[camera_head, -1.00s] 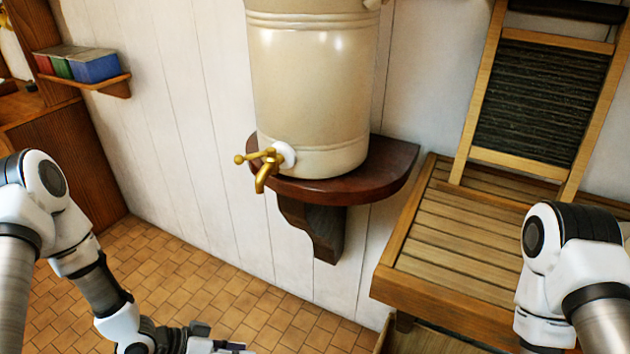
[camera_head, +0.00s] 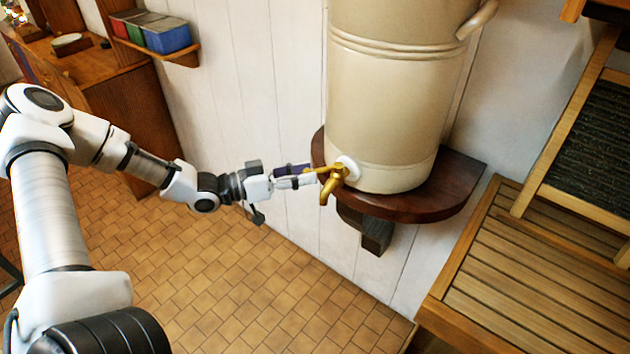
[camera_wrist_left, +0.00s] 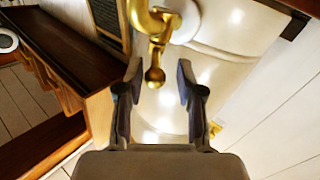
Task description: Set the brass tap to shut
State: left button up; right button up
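The brass tap (camera_head: 333,184) sits low on the cream urn (camera_head: 385,110), its spout pointing down. Its lever points left, toward my left gripper (camera_head: 306,177). In the left wrist view the tap body (camera_wrist_left: 148,20) is at the top, and the lever's ball end (camera_wrist_left: 155,77) lies between the two dark fingertips of the left gripper (camera_wrist_left: 159,72). The fingers are open, with a visible gap on each side of the ball. In the head view the fingers partly cover the lever's end. My right gripper is not in view.
The urn stands on a dark wooden wall shelf (camera_head: 440,195) with a bracket below. A slatted wooden bench (camera_head: 530,270) with a washboard (camera_head: 600,140) is at the right. A small shelf (camera_head: 185,55) with coloured tins is at upper left. The tiled floor (camera_head: 230,280) is clear.

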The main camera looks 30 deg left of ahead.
aim_at(323, 170)
pick_arm(q)
jog(key=shift+w+d+f, duration=0.1)
jog(key=shift+w+d, duration=0.35)
jog(key=shift+w, duration=0.05)
jog(key=shift+w+d+r, duration=0.3)
jog(key=shift+d, duration=0.3)
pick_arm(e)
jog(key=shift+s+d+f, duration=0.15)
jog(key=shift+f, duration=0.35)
pick_arm(q)
jog(key=shift+w+a, duration=0.1)
grip_shut()
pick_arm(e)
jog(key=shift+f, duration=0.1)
